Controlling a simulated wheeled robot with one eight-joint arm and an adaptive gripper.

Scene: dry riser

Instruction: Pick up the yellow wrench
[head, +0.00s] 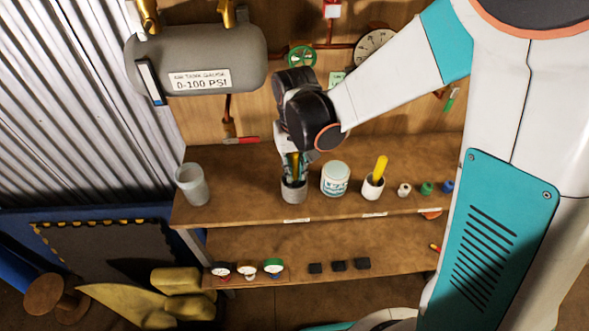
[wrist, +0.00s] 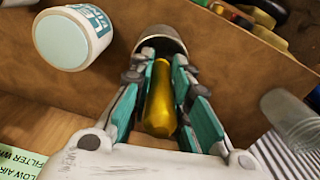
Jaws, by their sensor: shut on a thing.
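My gripper (head: 293,168) points down over a grey cup (head: 294,194) on the upper shelf. In the wrist view its two teal-padded fingers (wrist: 158,72) are shut on the yellow wrench (wrist: 161,100), of which only a smooth yellow handle shows. The wrench's lower end is hidden in the cup (wrist: 160,36), so its head cannot be seen. A second yellow handle (head: 380,167) stands in a white cup (head: 372,187) to the right, apart from my gripper.
A white labelled tub (head: 335,179) stands close to the right of the grey cup. A clear cup (head: 192,185) stands at the shelf's left end. Small coloured parts (head: 427,188) sit at the right. A grey tank (head: 198,62) hangs behind.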

